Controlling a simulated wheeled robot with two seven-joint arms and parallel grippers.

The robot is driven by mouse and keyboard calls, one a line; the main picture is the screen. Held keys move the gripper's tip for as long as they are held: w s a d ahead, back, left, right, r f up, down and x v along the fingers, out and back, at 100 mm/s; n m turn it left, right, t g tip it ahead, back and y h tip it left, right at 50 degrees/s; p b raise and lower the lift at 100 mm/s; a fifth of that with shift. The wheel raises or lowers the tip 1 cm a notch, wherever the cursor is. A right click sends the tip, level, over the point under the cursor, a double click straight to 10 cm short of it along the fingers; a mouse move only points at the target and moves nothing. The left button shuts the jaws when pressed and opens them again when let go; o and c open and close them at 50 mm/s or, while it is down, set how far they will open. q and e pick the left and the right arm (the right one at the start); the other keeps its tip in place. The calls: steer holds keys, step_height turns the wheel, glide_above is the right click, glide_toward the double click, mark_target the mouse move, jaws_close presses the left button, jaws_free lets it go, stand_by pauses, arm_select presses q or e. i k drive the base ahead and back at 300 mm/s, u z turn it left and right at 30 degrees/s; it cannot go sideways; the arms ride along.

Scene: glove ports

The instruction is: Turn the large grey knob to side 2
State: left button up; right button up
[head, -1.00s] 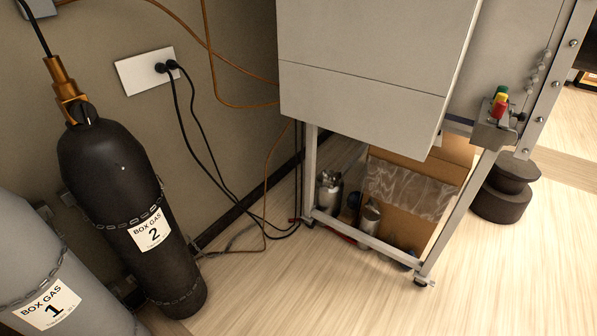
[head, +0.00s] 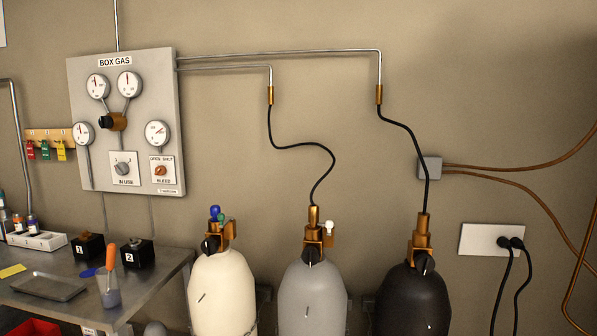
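The large grey knob (head: 123,168) sits on a white plate labelled IN USE, low on the grey BOX GAS panel (head: 84,165) on the wall at the left. It is small in the picture, and I cannot tell which side it points to. To its right is a smaller orange-brown knob (head: 160,170) on a plate marked BLEED. Several round gauges and a black knob on a brass block (head: 117,122) are above. Neither of my grippers is in view.
Cream (head: 222,295), grey (head: 313,295) and black (head: 412,300) gas cylinders stand right of the bench. Coloured tags hang left of the panel.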

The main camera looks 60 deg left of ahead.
mark_target(121, 169)
steer(key=u, duration=2.95)
